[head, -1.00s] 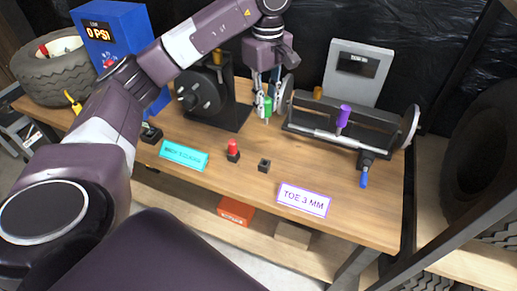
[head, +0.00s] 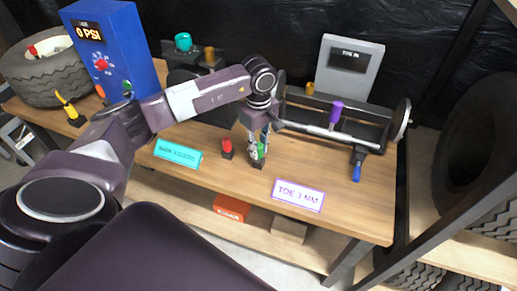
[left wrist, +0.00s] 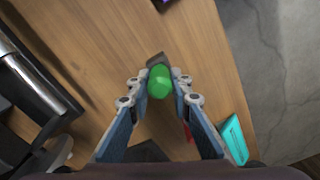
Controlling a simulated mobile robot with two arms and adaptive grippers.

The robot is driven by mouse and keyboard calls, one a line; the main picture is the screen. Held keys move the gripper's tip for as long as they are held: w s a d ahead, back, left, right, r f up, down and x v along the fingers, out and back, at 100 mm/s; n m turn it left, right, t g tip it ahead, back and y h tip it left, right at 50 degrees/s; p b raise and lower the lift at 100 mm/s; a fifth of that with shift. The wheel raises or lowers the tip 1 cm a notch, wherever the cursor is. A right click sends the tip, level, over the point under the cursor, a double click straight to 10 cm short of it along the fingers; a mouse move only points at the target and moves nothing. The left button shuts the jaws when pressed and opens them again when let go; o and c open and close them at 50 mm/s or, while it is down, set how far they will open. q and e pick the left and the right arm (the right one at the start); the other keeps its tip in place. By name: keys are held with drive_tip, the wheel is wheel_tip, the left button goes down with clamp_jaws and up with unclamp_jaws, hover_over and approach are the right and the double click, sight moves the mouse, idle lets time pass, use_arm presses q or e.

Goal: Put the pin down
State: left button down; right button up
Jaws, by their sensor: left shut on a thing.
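The green pin (head: 261,151) is held upright between the fingertips of my left gripper (head: 258,145). It stands right at a small black holder (head: 257,164) on the bench; whether its lower end is inside the holder I cannot tell. In the left wrist view the pin's green head (left wrist: 160,82) sits between the two fingertips, with part of the black holder (left wrist: 156,60) showing just beyond it. My right gripper is not in view.
A red pin (head: 227,145) in its own black holder stands just left. The turquoise sign (head: 178,153) and the "TOE 3 MM" sign (head: 298,194) lie near the wooden bench's (head: 350,215) front edge. A metal-shafted rig (head: 330,133) with a purple knob stands behind right.

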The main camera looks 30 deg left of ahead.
use_arm(q)
drive_tip(key=shift+f, duration=0.65)
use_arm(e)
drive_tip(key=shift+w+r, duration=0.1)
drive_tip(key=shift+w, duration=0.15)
use_arm(q)
drive_tip(key=shift+f, duration=0.1)
drive_tip(key=c, duration=1.7)
unclamp_jaws()
drive_tip(key=shift+c, duration=0.2)
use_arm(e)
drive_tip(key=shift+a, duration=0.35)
use_arm(q)
drive_tip(key=shift+r, duration=0.3)
wheel_tip(320, 180, up, 12)
drive_tip(key=shift+f+b, duration=0.1)
drive_tip(key=shift+b, duration=0.75)
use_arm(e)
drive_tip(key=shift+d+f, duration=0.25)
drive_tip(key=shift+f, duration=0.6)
